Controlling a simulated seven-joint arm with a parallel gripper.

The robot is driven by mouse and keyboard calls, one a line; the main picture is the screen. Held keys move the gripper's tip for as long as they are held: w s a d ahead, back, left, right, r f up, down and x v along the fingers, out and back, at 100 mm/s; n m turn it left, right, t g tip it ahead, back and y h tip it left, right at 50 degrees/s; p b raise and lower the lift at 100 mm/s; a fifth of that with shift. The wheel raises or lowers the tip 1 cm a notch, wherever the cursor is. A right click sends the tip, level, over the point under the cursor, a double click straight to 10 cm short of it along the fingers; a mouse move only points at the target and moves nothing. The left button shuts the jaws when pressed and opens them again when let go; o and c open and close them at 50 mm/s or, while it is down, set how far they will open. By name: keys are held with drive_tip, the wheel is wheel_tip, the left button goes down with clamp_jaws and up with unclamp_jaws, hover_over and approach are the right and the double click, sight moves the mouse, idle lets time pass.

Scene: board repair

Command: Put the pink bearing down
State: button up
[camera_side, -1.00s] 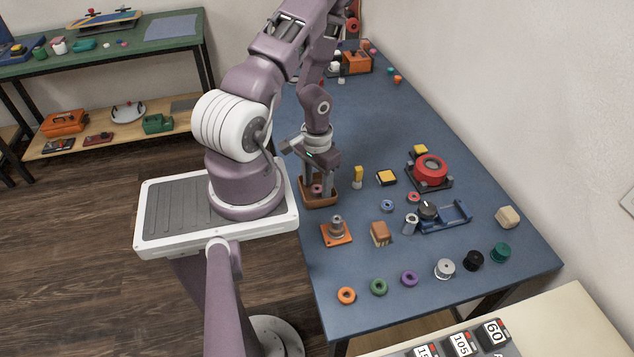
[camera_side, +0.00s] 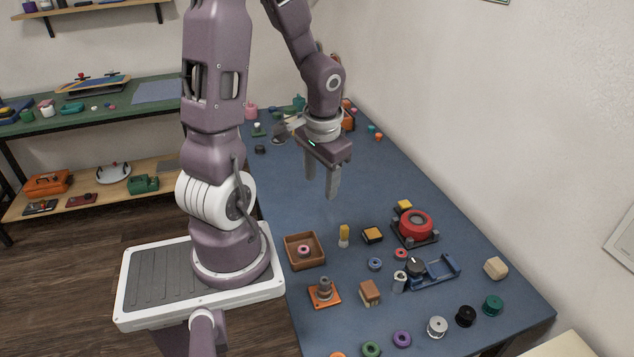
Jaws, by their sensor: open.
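The pink bearing (camera_side: 303,250) is a small ring lying inside the square brown tray (camera_side: 290,262), which stands on the blue table near my base. My gripper (camera_side: 331,192) is open and empty. It hangs above the table, up and to the right of the tray in the picture, clear of the bearing.
An orange plate with stacked rings (camera_side: 324,292) and a brown block (camera_side: 370,291) stand in front of the tray. A yellow-topped piece (camera_side: 344,235) and a yellow-and-black block (camera_side: 372,236) are to its right. Further right are a red round device (camera_side: 414,224) and a blue holder (camera_side: 440,272).

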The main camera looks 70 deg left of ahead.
drive_tip(key=s+d+r+m+t+h, duration=0.1)
drive_tip(key=s+d+r+m+t, duration=0.1)
drive_tip(key=d+r, duration=0.5)
drive_tip(key=s+d+r+m+t+h, duration=0.1)
drive_tip(key=s+d+r+m+t, duration=0.1)
drive_tip(key=d+r, duration=0.6)
drive_tip(key=s+d+t, duration=0.1)
drive_tip(key=d, duration=0.2)
drive_tip(key=shift+s+d+r, duration=0.25)
drive_tip(key=shift+d, duration=0.05)
